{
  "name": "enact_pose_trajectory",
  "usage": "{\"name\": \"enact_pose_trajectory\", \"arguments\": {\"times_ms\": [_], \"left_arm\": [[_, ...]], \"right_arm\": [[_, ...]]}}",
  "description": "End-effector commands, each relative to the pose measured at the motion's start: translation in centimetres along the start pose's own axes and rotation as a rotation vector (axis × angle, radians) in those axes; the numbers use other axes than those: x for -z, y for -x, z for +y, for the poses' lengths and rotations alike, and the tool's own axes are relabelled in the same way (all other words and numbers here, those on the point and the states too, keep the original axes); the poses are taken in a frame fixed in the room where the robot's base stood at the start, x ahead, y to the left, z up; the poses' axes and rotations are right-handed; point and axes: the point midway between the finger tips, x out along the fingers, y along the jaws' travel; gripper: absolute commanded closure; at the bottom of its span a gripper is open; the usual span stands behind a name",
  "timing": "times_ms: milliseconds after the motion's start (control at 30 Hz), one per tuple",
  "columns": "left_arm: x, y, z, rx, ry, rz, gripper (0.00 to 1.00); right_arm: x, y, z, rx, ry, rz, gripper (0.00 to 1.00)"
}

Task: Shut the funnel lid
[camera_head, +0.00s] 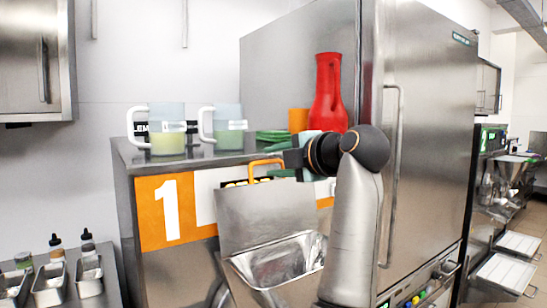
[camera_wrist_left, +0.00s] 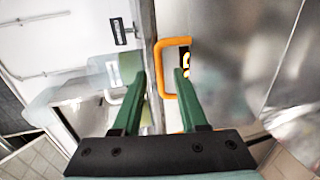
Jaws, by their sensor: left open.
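The funnel lid (camera_head: 266,215) is a steel plate standing raised behind the open steel funnel (camera_head: 281,265) on the front of machine 1. Its orange handle (camera_head: 266,163) is at the top edge. My left gripper (camera_head: 276,166) is at the right of the handle, fingers pointing left. In the left wrist view, the open green fingers of my left gripper (camera_wrist_left: 160,72) show on either side of one bar of the orange handle (camera_wrist_left: 173,41). Whether they touch it cannot be told. The lid also shows there as a steel surface (camera_wrist_left: 225,75). My right gripper is not in view.
Two measuring jugs (camera_head: 167,130) (camera_head: 228,128), green items (camera_head: 272,135) and a red bottle (camera_head: 328,95) stand on the machine top. A tall steel cabinet (camera_head: 430,110) is behind my arm. Small steel trays (camera_head: 48,285) and bottles (camera_head: 56,247) are at lower left.

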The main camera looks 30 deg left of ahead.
Motion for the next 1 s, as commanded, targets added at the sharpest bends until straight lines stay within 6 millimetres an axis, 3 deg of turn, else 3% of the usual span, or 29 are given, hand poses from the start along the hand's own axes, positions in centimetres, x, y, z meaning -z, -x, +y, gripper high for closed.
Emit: {"name": "enact_pose_trajectory", "arguments": {"times_ms": [400,767,1000], "left_arm": [[-0.01,-0.96,-0.08,0.001,0.0,-0.001,0.58],[-0.02,-0.92,-0.06,0.001,0.0,-0.001,0.98],[-0.03,-0.91,-0.06,0.001,0.0,-0.001,1.0]], "right_arm": [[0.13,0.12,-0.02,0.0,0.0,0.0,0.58],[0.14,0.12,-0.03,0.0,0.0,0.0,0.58],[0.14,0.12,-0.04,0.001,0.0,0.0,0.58]]}}
